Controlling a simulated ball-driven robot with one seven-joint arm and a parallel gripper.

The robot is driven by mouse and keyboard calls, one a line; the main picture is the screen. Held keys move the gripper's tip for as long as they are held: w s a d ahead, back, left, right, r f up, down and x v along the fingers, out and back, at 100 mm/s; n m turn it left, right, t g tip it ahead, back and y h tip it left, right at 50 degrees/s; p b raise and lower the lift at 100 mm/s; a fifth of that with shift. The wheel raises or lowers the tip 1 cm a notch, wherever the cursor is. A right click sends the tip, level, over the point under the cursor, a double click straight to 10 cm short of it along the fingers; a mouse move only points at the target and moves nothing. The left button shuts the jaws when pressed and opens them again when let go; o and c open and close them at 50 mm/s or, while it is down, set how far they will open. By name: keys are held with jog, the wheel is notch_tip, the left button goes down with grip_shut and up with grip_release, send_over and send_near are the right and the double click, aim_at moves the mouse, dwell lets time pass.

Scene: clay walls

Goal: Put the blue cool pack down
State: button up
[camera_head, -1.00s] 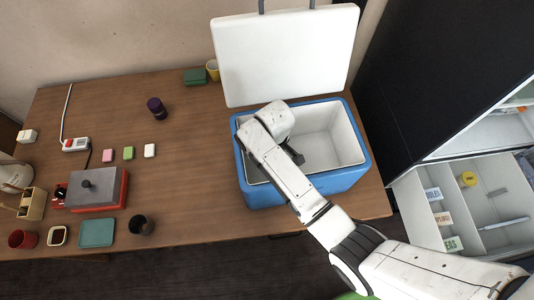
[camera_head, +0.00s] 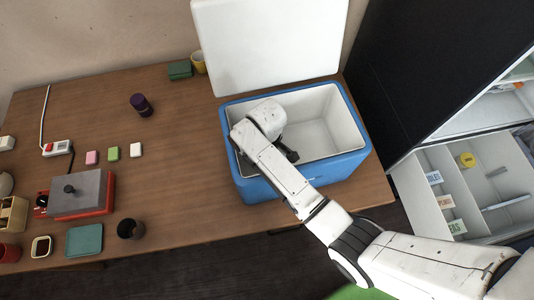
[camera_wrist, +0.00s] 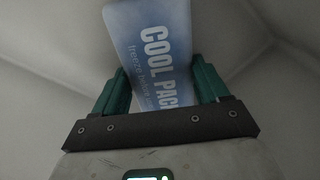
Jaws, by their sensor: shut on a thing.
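The blue cool pack (camera_wrist: 150,45) is pale blue with the words COOL PACK on it. In the wrist view it stands between the two green fingers of my gripper (camera_wrist: 163,88), which is shut on it. Grey-white walls of a box interior surround it there. In the head view my gripper (camera_head: 287,155) reaches down inside the open blue cooler (camera_head: 262,190), at its left part. The cool pack is hidden by my arm in that view. Whether its lower edge touches the cooler floor cannot be told.
The cooler's white lid (camera_head: 265,45) stands open behind it. The right part of the cooler is empty. A red-based grey appliance (camera_head: 82,193), a green tray (camera_head: 84,240) and small items lie on the table's left. An open drawer (camera_head: 470,185) is at the right.

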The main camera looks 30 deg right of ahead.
jog(key=o, duration=1.3)
notch_tip(320, 180, up, 12)
jog(key=shift+r, duration=0.1)
